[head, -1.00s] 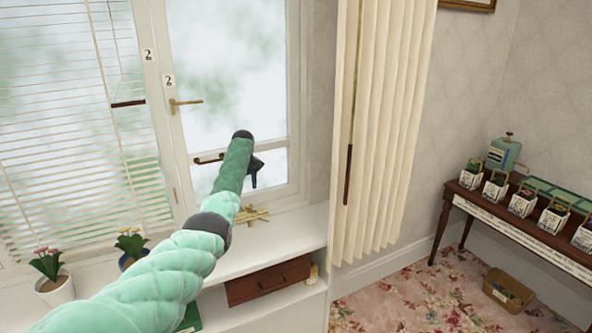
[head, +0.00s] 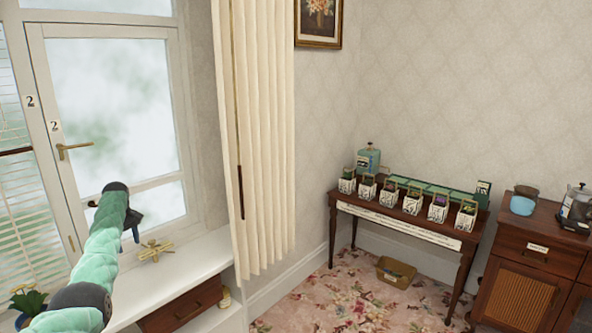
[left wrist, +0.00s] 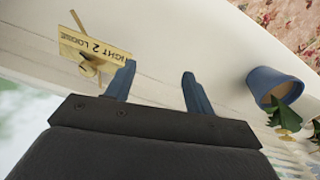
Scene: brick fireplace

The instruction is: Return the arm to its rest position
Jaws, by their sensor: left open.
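My left arm (head: 102,243), in a green quilted sleeve, reaches from the lower left of the head view toward the window. My left gripper (head: 133,226) hangs at its end, above the white sill and beside the window frame. In the left wrist view its two blue fingers (left wrist: 158,82) stand apart with nothing between them. In the left wrist view a brass plate with lettering (left wrist: 92,47) shows beside one finger. My right gripper is not in view.
The window sash (head: 112,125) with a brass handle (head: 74,150) is behind the arm. A cream curtain (head: 262,140) hangs right of the sill. A table with small baskets (head: 400,220) and a cabinet (head: 530,280) stand farther right.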

